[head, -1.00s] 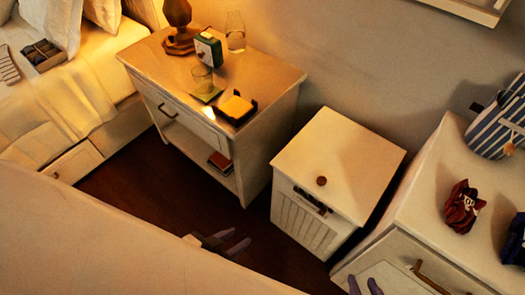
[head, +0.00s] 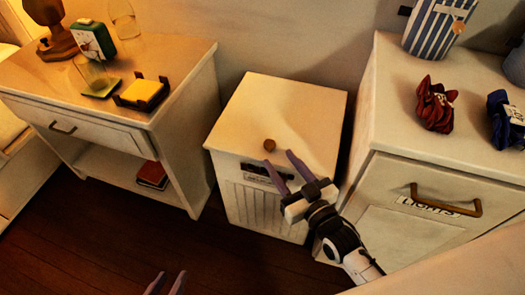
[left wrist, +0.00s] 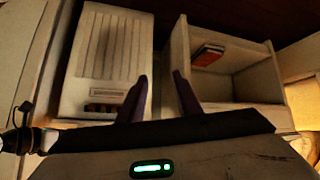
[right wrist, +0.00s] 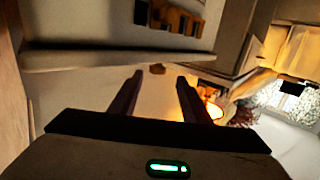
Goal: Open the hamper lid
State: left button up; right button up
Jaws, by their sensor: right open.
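The hamper (head: 283,105) is a pale box with a slatted front and a flat lid (head: 290,95), which is shut. A small brown round knob (head: 269,145) sits near the lid's front edge; it also shows in the right wrist view (right wrist: 157,69). My right gripper (head: 278,158) is open and empty, over the hamper's front edge close to the knob. Whether it touches anything I cannot tell. My left gripper (head: 168,276) is open and empty, low in front of the hamper and nightstand. The left wrist view shows the hamper's slatted front (left wrist: 112,42).
A nightstand (head: 195,75) with a clock (head: 93,40), glassware and a yellow coaster stack (head: 142,93) stands left. A red book (head: 152,175) lies on its shelf. A cabinet labelled LIGHTS (head: 445,160) stands close on the right, with dark red cloth (head: 436,105) on top.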

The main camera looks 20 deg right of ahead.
aim_at(263, 140)
jog(key=shift+w+f+t+b, duration=0.1)
jog(key=shift+w+t+b, duration=0.35)
jog(key=shift+w, duration=0.65)
jog(key=w, duration=0.3)
jog(key=w+a+b, duration=0.1)
jog(key=w, duration=0.2)
jog(key=w+b, duration=0.1)
jog(key=w, duration=0.2)
jog(key=shift+w+a, duration=0.1)
jog(key=shift+a, duration=0.3)
grip_shut()
jog(key=shift+r, duration=0.2)
